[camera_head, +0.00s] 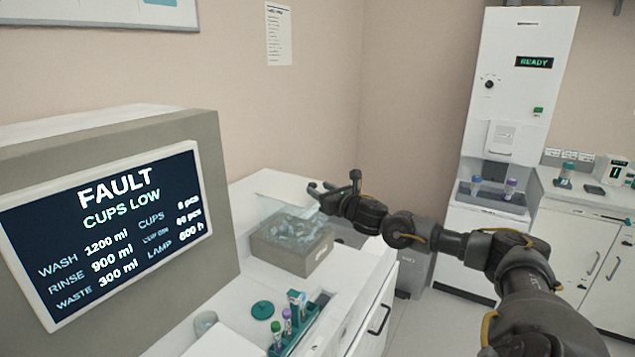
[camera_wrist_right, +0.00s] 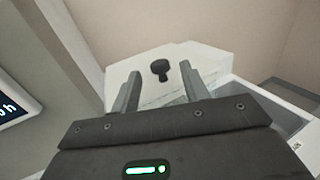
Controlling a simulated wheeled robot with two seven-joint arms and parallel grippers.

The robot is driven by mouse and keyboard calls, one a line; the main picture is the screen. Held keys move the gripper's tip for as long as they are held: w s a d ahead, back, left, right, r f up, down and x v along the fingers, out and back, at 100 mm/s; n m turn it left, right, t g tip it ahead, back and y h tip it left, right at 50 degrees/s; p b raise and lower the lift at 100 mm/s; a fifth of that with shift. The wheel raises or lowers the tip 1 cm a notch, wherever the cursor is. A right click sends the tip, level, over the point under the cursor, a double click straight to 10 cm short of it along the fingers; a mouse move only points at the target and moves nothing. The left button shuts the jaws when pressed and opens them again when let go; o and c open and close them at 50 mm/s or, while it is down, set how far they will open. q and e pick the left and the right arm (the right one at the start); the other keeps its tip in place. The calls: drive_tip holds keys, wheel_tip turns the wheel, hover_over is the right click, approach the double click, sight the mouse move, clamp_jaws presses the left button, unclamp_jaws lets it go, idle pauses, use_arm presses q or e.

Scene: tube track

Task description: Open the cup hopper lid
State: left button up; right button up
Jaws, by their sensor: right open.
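The cup hopper lid (camera_wrist_right: 200,62) is a pale panel with a black knob (camera_wrist_right: 160,68) in the right wrist view. The knob shows in the gap between the two fingers, seemingly beyond their tips; contact cannot be told. The lid looks closed. In the head view, my right gripper (camera_head: 335,186) is open and empty, reaching left to the pale hopper (camera_head: 268,186) beside the screen. The gripper partly covers the hopper there. My left gripper is not in view.
A monitor (camera_head: 110,225) reading FAULT, CUPS LOW stands at the left. A grey box (camera_head: 283,256) with clear items sits below my right gripper. A tube rack (camera_head: 300,325) and a green disc (camera_head: 262,310) lie nearer. A tall white machine (camera_head: 518,85) reading READY stands at the right.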

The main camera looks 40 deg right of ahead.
drive_tip(key=shift+w+d+p, duration=0.1)
drive_tip(key=shift+w+p, duration=0.2)
drive_tip(key=shift+w, duration=0.85)
clamp_jaws()
